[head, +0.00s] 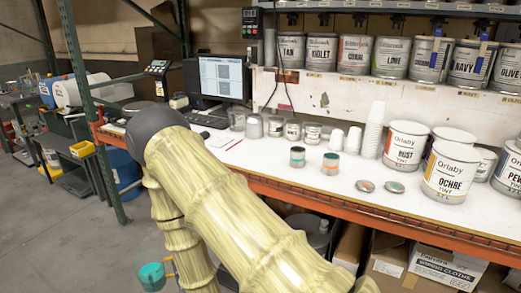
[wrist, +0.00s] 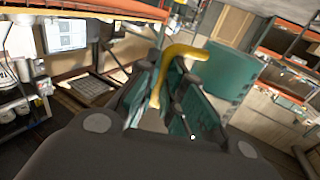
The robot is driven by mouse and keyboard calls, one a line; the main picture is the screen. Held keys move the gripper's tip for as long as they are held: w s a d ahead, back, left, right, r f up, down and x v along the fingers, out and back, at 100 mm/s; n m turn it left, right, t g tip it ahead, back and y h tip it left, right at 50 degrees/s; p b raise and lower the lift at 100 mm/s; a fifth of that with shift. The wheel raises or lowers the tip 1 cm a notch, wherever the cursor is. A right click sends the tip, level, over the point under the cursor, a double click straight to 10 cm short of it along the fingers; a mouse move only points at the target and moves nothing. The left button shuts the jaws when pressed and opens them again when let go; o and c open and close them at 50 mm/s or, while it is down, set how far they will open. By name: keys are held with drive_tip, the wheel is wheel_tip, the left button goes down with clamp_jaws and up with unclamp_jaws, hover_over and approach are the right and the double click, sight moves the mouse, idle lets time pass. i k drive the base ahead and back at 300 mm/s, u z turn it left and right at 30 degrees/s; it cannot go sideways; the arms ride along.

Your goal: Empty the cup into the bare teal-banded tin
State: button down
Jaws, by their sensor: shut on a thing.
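A clear cup (head: 152,276) with teal liquid hangs low at the bottom left in the head view, out in front of the bench. In the wrist view the cup (wrist: 228,78) is a large teal shape beyond the fingers. My gripper (wrist: 168,103) is shut on its yellow handle (wrist: 182,51). Two small tins stand on the white bench: a left tin (head: 297,157) and a right tin (head: 331,164). Their coloured bands are small; teal and orange show, but I cannot tell surely which band each has. Two loose lids lie in front, one orange-centred (head: 365,186), one teal-centred (head: 394,187).
Large paint tins, including OCHRE (head: 447,177) and RUST (head: 405,146), stand right of the small tins. Stacked white cups (head: 373,128) are behind. A monitor (head: 221,78) is at the left. The orange bench edge (head: 400,215) lies between the cup and the tins.

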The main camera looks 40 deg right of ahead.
sight(297, 154)
drive_tip(key=u, duration=2)
drive_tip(key=k, duration=2.75)
drive_tip(key=z, duration=1.3)
drive_tip(key=i, duration=0.35)
drive_tip(key=z, duration=0.05)
